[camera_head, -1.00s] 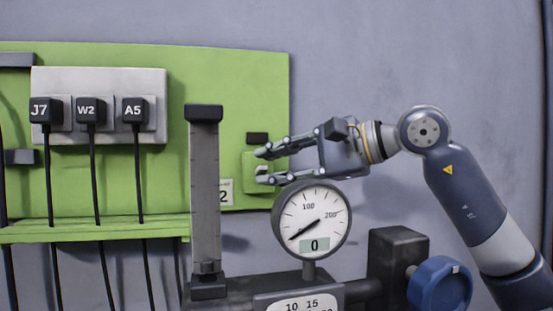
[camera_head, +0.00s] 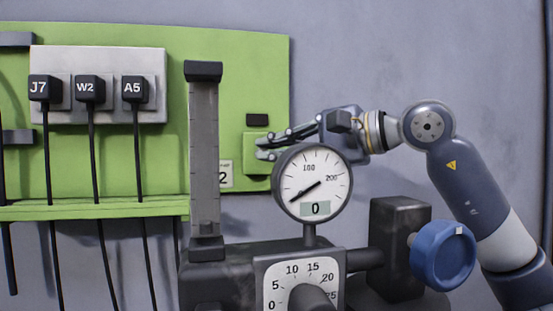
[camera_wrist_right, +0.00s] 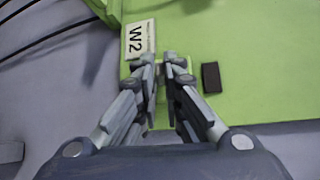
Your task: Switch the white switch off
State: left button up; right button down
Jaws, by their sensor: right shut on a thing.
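My right gripper (camera_head: 264,147) reaches in from the right to a small green block (camera_head: 251,167) on the green panel, right of the label ending in "2". Its fingers are drawn close together on a small part at the block. In the right wrist view the fingertips (camera_wrist_right: 164,66) also nearly meet, beside the "W2" label (camera_wrist_right: 138,39). The white switch itself is mostly hidden by the fingers, so I cannot tell its position. My left gripper is not in view.
A round gauge (camera_head: 313,182) stands close in front of and below my right gripper. A tall grey column (camera_head: 204,150), a blue knob (camera_head: 443,256) and a numbered dial (camera_head: 302,275) are nearby. Black cables hang from plugs marked J7, W2 and A5 (camera_head: 132,88) at left.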

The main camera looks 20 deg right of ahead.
jog(key=shift+w+f+n+t+y+b, duration=0.1)
jog(key=shift+f+n+t+y+b, duration=0.95)
jog(key=shift+b, duration=1.5)
jog(key=shift+w+f+n+t+y+b, duration=0.1)
jog(key=shift+f+n+t+y+b, duration=0.5)
jog(key=shift+n+b, duration=1.4)
jog(key=shift+m+b, duration=0.45)
jog(key=shift+b, duration=0.1)
jog(key=c, duration=1.7)
grip_release()
jog(key=shift+s, duration=0.1)
jog(key=shift+r+y, duration=0.1)
jog(key=shift+y, duration=0.15)
